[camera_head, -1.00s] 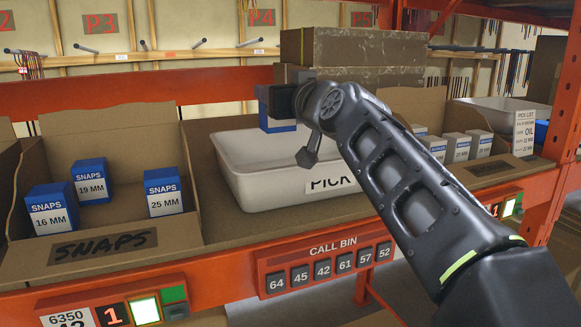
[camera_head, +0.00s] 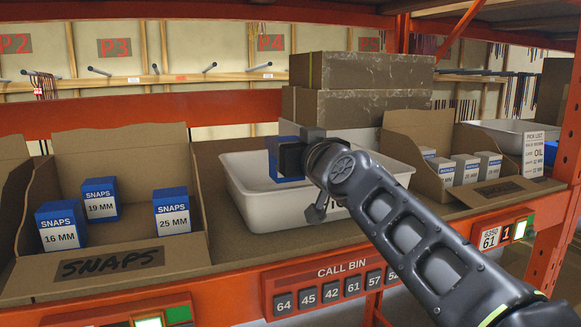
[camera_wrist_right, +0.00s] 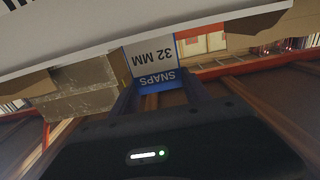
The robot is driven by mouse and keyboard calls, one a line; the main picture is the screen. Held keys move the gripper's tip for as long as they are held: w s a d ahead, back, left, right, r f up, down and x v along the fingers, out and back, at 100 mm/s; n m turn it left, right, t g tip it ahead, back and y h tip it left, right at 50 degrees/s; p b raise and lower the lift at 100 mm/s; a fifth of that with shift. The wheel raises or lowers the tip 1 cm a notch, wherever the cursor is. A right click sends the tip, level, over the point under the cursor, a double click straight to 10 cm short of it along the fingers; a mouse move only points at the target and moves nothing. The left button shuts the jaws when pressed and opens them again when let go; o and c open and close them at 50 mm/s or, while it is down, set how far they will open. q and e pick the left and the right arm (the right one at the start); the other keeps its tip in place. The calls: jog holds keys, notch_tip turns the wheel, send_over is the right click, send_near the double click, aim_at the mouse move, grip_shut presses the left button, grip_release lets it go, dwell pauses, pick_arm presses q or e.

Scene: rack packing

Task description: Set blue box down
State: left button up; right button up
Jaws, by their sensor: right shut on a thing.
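The blue box (camera_head: 286,168) is held by my right gripper (camera_head: 300,155) inside the white pick tray (camera_head: 255,212), in its left part. The tray rim is around it, and whether the box touches the tray floor I cannot tell. In the right wrist view the blue box (camera_wrist_right: 152,65) sits between the fingers, with its label reading SNAPS 32 MM upside down. My right gripper is shut on it and hides part of it in the head view. My left gripper is not in view.
A cardboard bin marked SNAPS (camera_head: 110,262) at left holds several blue-and-white boxes. Another cardboard bin (camera_head: 440,185) at right holds white-and-grey boxes. Stacked brown cartons (camera_head: 360,75) stand behind the tray. The orange shelf beam (camera_head: 240,285) runs along the front.

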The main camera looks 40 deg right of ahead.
aim_at(290, 181)
jog(key=shift+f+b, duration=0.5)
jog(key=shift+f, duration=1.55)
jog(key=shift+f+b, duration=0.65)
jog(key=o, duration=1.5)
jog(key=shift+f, duration=0.1)
